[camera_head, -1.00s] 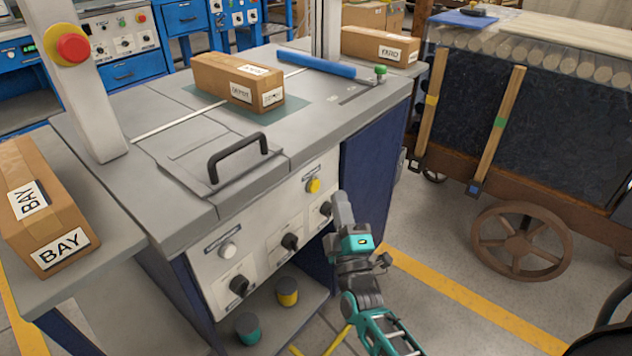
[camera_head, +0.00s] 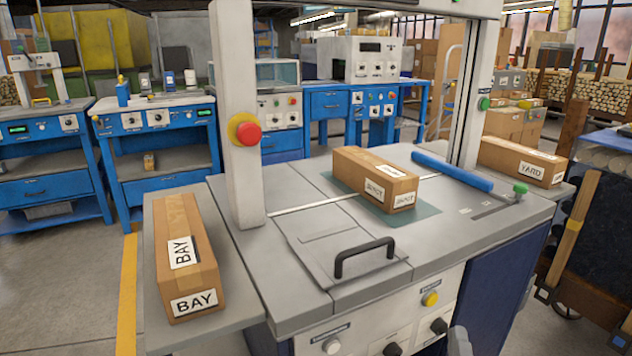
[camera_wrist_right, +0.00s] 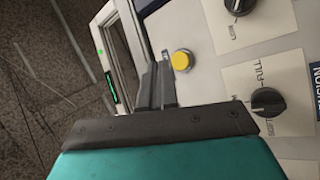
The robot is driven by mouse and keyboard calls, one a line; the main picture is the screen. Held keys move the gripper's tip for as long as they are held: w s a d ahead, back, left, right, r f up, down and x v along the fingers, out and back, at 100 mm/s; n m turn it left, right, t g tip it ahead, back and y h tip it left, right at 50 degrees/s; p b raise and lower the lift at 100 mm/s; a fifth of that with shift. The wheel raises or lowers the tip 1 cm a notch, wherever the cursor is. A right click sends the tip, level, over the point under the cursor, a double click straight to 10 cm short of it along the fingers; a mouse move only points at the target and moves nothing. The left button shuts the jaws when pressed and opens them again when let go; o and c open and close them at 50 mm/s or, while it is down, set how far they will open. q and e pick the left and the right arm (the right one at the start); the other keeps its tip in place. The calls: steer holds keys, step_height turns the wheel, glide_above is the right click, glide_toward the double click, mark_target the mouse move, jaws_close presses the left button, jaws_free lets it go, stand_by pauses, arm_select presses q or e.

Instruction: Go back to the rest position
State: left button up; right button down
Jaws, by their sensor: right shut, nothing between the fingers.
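My right gripper (camera_head: 460,342) shows only as a grey tip at the bottom edge of the head view, in front of the machine's control panel (camera_head: 377,333). In the right wrist view its dark fingers (camera_wrist_right: 158,86) are shut with nothing between them. The yellow button (camera_wrist_right: 181,60) appears just beyond the fingertips there, and a black knob (camera_wrist_right: 268,102) lies to the right. Whether the fingers touch the panel cannot be told. My left gripper is not in view.
The grey machine top (camera_head: 300,250) carries a DEPOT box (camera_head: 372,178), a black handle (camera_head: 365,256) and a blue bar (camera_head: 452,171). A BAY box (camera_head: 183,250) stands left, a YARD box (camera_head: 522,161) right. A red button (camera_head: 246,131) is on the white post. A wooden cart (camera_head: 590,270) stands right.

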steer(key=s+a+f+m+g+y, duration=0.4)
steer(key=s+a+g, duration=0.1)
steer(key=s+a, duration=0.2)
steer(key=s+a+f+m+g+y, duration=0.4)
steer(key=s+a+g, duration=0.2)
steer(key=s+a, duration=0.1)
arm_select(q)
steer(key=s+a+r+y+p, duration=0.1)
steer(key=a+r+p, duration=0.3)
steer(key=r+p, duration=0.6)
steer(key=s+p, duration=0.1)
steer(key=p, duration=0.5)
arm_select(e)
steer(key=s+d+r+h, duration=0.1)
steer(key=d+r, duration=0.2)
steer(key=r, duration=0.8)
steer(key=shift+s, duration=0.2)
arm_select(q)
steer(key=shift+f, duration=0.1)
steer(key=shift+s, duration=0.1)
arm_select(e)
steer(key=shift+s+r, duration=0.1)
